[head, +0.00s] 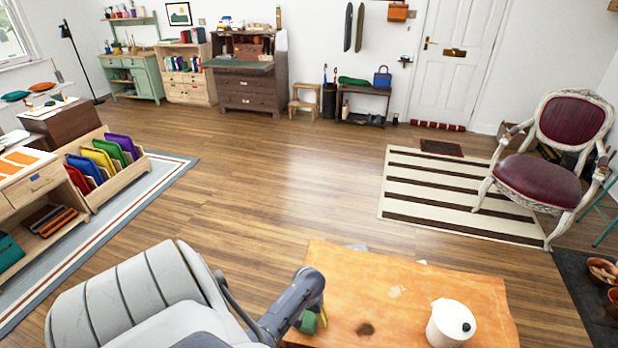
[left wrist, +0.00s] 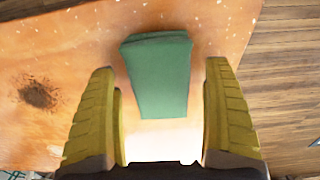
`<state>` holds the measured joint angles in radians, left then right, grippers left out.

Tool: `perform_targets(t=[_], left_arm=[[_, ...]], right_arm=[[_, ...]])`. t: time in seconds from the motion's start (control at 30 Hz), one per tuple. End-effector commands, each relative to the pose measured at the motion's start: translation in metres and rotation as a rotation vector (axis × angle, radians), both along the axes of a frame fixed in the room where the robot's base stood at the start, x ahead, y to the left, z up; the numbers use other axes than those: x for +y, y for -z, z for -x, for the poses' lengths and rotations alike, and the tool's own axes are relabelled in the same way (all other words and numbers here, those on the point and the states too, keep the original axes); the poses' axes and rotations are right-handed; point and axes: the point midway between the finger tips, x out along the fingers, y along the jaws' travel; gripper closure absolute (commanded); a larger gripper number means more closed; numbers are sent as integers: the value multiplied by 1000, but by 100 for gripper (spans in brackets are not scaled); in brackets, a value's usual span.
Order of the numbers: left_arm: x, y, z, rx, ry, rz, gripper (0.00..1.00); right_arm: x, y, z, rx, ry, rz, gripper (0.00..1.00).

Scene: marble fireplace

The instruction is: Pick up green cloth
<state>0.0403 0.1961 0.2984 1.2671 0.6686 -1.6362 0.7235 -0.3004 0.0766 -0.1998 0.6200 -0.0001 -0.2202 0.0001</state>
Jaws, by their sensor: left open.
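The green cloth (left wrist: 158,76) is a folded block lying on the orange-brown wooden table (left wrist: 60,60), near the table's edge. In the left wrist view it lies ahead of and between the two yellow fingers of my left gripper (left wrist: 162,115), which is open. A gap shows on each side of the cloth. In the head view, my left gripper (head: 322,318) is at the left part of the table, and a piece of the green cloth (head: 308,323) shows beside it, partly hidden by my arm. My right gripper is not in view.
A white lidded pot (head: 451,323) stands on the table's right part. A dark knot (head: 366,329) marks the tabletop. A striped rug (head: 430,190) and a chair (head: 545,170) are at the right. A rack of coloured folders (head: 100,160) is at the left. The middle floor is clear.

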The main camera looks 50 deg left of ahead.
Motion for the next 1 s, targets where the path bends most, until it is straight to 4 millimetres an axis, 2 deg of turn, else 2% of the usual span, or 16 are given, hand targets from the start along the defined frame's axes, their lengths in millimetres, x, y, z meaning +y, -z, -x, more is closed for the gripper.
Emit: perform_targets(t=[0.2, 0.67, 1.0], left_arm=[[0, 0, 0, -1, 0, -1, 18], [0, 0, 0, -1, -1, 1, 71], [0, -2, 0, -1, -1, 0, 71]], right_arm=[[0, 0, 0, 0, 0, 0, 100], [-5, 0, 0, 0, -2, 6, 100], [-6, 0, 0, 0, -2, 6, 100]])
